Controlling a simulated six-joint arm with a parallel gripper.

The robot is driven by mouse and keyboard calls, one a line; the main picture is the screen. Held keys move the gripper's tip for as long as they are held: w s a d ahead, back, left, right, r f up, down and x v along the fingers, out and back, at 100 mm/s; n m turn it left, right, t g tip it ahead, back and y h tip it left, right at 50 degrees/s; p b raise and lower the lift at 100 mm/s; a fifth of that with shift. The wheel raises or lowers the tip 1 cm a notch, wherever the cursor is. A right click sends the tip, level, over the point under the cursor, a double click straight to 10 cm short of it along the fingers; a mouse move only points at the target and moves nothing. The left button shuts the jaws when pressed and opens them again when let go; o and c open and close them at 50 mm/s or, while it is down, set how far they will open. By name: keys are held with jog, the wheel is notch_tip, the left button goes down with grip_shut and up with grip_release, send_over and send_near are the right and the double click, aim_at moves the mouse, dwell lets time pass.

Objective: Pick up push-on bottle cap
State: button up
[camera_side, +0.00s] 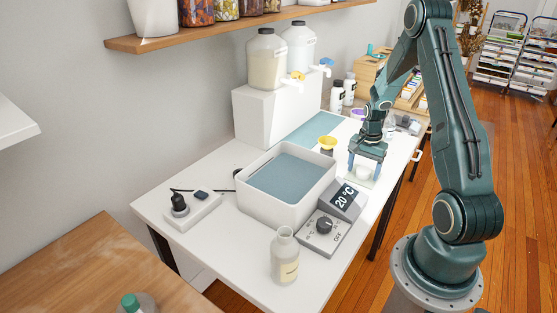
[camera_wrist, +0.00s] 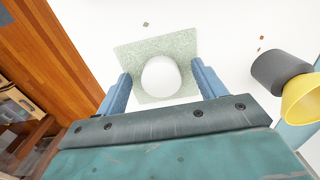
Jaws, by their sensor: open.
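A round white cap (camera_wrist: 161,77) sits on a speckled pale green square pad (camera_wrist: 185,45) in the wrist view. In the side view the cap (camera_side: 362,173) shows small and pale below my gripper. My gripper (camera_side: 365,169) points down over it. In the wrist view the blue fingers of my gripper (camera_wrist: 161,74) are open, one on each side of the cap with a gap to both. I cannot tell how far the fingertips are above the pad. An open-necked bottle (camera_side: 285,260) stands at the table's front.
A yellow funnel-shaped cup (camera_side: 328,143) on a dark base (camera_wrist: 278,72) stands close to my gripper. A white water bath (camera_side: 262,209) and a control box reading 20 °C (camera_side: 345,196) stand nearer the front. A white block (camera_side: 258,118) carries two large jugs behind.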

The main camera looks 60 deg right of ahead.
aim_at(363, 171)
dwell(0.4)
jog(key=c, duration=1)
jog(key=shift+r, duration=0.1)
jog(key=shift+c, duration=0.2)
notch_tip(363, 171, up, 20)
dwell(0.6)
